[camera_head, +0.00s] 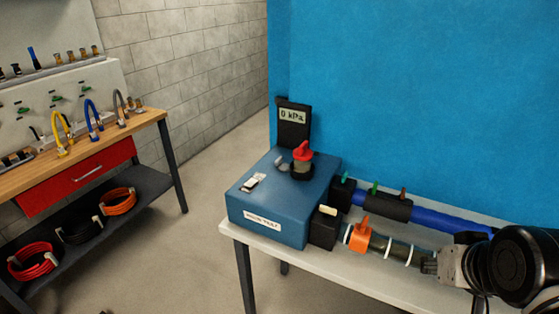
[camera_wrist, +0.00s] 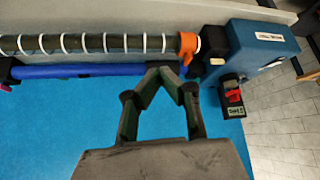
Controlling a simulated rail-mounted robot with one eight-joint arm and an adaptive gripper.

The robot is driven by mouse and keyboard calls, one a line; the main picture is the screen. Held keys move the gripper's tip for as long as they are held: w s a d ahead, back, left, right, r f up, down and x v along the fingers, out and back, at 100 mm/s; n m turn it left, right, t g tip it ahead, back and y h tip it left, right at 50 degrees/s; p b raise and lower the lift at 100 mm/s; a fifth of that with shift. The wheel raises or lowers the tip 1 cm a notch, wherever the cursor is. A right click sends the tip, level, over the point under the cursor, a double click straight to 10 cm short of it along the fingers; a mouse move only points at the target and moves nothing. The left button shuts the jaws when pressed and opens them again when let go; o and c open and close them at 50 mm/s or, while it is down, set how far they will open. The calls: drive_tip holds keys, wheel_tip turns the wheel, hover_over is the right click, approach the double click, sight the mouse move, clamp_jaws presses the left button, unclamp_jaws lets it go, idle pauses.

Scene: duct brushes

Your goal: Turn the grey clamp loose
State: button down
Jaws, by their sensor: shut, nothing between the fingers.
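I cannot pick out a grey clamp for certain. A dark grey sleeve (camera_head: 388,207) sits on the blue pipe (camera_head: 440,219), with a green lever and a brown lever standing up from it. An orange clamp (camera_head: 360,234) sits around the dark, white-ringed hose (camera_head: 390,249) near the blue box; in the wrist view the orange clamp (camera_wrist: 188,45) is at the hose's end. My gripper (camera_head: 428,266) is shut and empty at the right, overlapping the hose in the head view. In the wrist view its fingertips (camera_wrist: 167,71) meet over the blue pipe, hiding part of it.
The blue box (camera_head: 270,200) carries a red knob (camera_head: 302,151) and a gauge (camera_head: 293,115) reading 0 kPa. A blue wall (camera_head: 420,90) stands behind the pipes. The white bench (camera_head: 330,265) is clear in front. A tool bench (camera_head: 150,122) stands at the left.

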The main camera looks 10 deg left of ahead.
sight(279, 159)
drive_tip(key=c, duration=2.4)
unclamp_jaws()
